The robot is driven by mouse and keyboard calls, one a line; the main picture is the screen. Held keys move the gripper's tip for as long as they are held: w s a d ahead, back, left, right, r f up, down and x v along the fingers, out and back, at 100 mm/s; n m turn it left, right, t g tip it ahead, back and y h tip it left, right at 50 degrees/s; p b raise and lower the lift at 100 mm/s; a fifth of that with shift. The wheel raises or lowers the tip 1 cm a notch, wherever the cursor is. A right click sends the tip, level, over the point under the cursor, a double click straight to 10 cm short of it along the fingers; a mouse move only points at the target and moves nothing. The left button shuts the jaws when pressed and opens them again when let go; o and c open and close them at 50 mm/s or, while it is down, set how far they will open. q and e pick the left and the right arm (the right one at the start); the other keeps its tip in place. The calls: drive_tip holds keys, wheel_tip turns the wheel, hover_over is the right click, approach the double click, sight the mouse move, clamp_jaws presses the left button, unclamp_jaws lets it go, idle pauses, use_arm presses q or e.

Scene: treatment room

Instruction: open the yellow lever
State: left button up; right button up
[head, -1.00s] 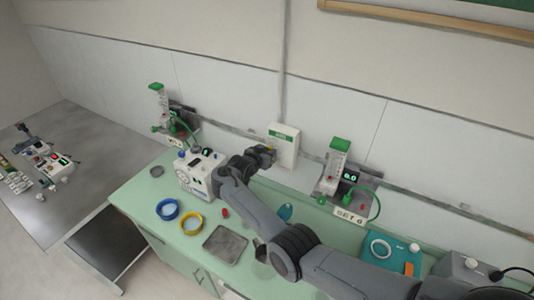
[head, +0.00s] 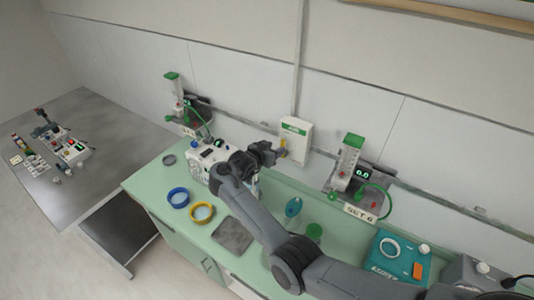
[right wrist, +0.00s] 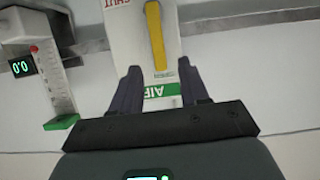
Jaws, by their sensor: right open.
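The yellow lever (right wrist: 156,38) is on the front of a white wall box with a green AIR label (right wrist: 162,96) and red SHUT lettering. In the right wrist view it stands nearly upright in the picture, with its lower end close to my fingertips. My right gripper (right wrist: 158,72) is open, one finger to each side of that end, with nothing held. I cannot tell whether it touches the box. In the head view my right gripper (head: 277,154) is just left of the white box (head: 297,135), where a bit of the lever (head: 284,147) shows. My left gripper is out of view.
A flowmeter set (head: 352,165) hangs right of the box, another (head: 178,100) left. On the green counter are a white device (head: 203,158), a blue ring (head: 178,197), a yellow ring (head: 202,212), a grey tray (head: 233,235) and a teal device (head: 398,255).

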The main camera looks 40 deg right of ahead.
drive_tip(key=shift+b+v, duration=0.35)
drive_tip(key=shift+v, duration=2.25)
drive_tip(key=shift+f, duration=0.1)
